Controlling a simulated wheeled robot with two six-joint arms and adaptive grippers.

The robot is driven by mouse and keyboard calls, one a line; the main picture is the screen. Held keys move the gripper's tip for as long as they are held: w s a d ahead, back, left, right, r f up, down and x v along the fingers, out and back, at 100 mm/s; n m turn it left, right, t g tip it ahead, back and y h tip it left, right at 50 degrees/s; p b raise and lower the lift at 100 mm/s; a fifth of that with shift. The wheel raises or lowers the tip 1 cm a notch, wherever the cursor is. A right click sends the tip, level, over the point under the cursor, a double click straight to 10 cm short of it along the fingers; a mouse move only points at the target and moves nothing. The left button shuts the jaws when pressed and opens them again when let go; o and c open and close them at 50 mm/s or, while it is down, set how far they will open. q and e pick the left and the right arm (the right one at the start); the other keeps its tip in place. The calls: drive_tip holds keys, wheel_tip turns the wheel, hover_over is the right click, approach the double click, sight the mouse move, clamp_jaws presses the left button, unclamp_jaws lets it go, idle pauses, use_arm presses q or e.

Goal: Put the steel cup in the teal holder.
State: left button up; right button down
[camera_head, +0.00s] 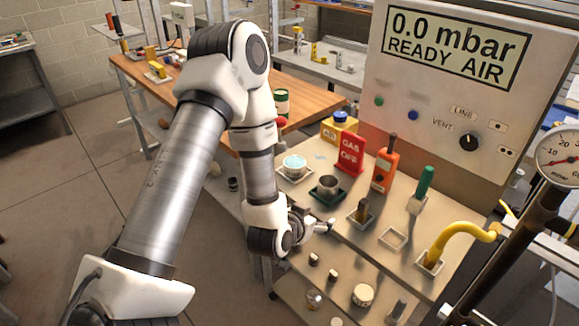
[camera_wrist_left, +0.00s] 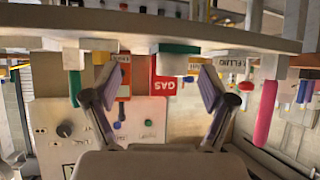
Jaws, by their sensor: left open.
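The steel cup (camera_head: 329,184) is a small grey cup. It appears to stand upright in the dark teal holder (camera_head: 327,201) on the bench. In the left wrist view, which is upside down, the teal holder (camera_wrist_left: 178,48) has the pale grey cup (camera_wrist_left: 172,66) at it, between my finger directions and farther off. My left gripper (camera_head: 325,226) is open and empty, near the bench's front edge, in front of the cup and apart from it. How deep the cup sits in the holder is hard to tell. My right gripper is not in view.
A red GAS OFF block (camera_head: 350,153) and an orange meter (camera_head: 385,167) stand behind. A dark block in a holder (camera_head: 361,212) is to the right. A lower shelf holds several small items.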

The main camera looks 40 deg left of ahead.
use_arm(q)
drive_tip(key=s+d+f+g, duration=0.3)
drive_tip(key=s+f, duration=0.3)
drive_tip(key=s, duration=0.2)
drive_tip(key=s+d+f+m+g+h, duration=0.1)
drive_tip(key=s+d+f+g, duration=0.2)
drive_tip(key=s+f, duration=0.4)
drive_tip(key=s+d+f+g+h, duration=0.1)
drive_tip(key=s+d+f+g, duration=0.2)
drive_tip(key=s, duration=0.6)
wheel_tip(320, 180, down, 4)
drive_tip(key=shift+s+r+m+g, duration=0.1)
drive_tip(key=shift+s+m+g, duration=0.2)
drive_tip(key=shift+g, duration=0.9)
